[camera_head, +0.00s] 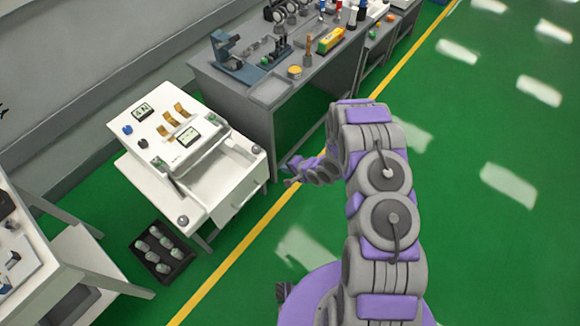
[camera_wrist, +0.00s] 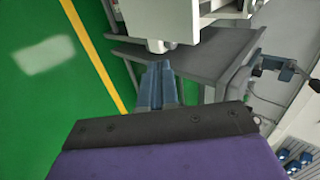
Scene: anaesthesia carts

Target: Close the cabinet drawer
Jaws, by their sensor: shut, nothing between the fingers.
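The white cabinet (camera_head: 160,120) stands left of centre in the head view, with gauges and brass-coloured parts on its top. Its drawer (camera_head: 238,196) appears pulled out on the side facing my arm, with a small handle on its front. My gripper (camera_head: 290,176) is just right of the drawer front, apart from it in the head view. In the wrist view my gripper (camera_wrist: 160,70) is shut and empty, its blue-grey fingers pointing at a white cabinet part (camera_wrist: 180,24). A rounded white knob (camera_wrist: 158,46) lies just beyond the fingertips; contact cannot be told.
A grey workbench (camera_head: 240,100) with tools stands behind the cabinet. Another white cart (camera_head: 75,255) is at lower left, and a black tray of jars (camera_head: 160,255) lies on the floor. The green floor (camera_head: 480,230) right of the yellow line is clear.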

